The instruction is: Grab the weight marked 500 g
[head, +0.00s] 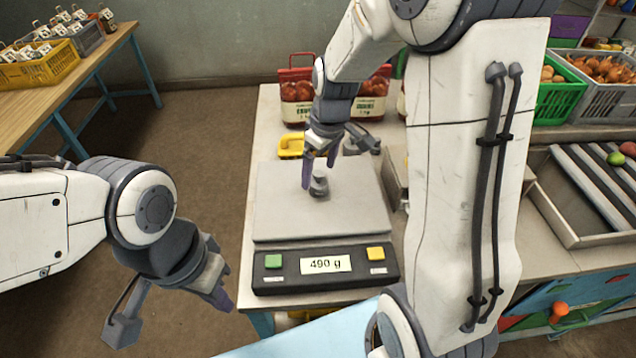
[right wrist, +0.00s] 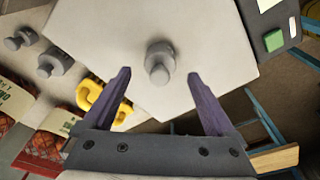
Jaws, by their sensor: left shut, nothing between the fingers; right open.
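A small grey knobbed weight (head: 319,187) stands on the pan of the scale (head: 275,205). It also shows in the right wrist view (right wrist: 159,62), near the tips of the fingers. No marking on it can be read. The scale's display (head: 325,264) reads 490 g. My right gripper (head: 320,172) is open and points down over the pan at this weight, with nothing held. In the right wrist view two more grey weights (right wrist: 20,38) (right wrist: 52,63) stand beside the pan, their markings not readable. My left gripper (head: 222,298) is shut and empty, left of the scale.
A yellow object (head: 291,146) lies behind the pan. My right arm hides part of the table right of the scale. A striped tray (head: 583,190) and crates (head: 556,97) are further right. The left floor is clear.

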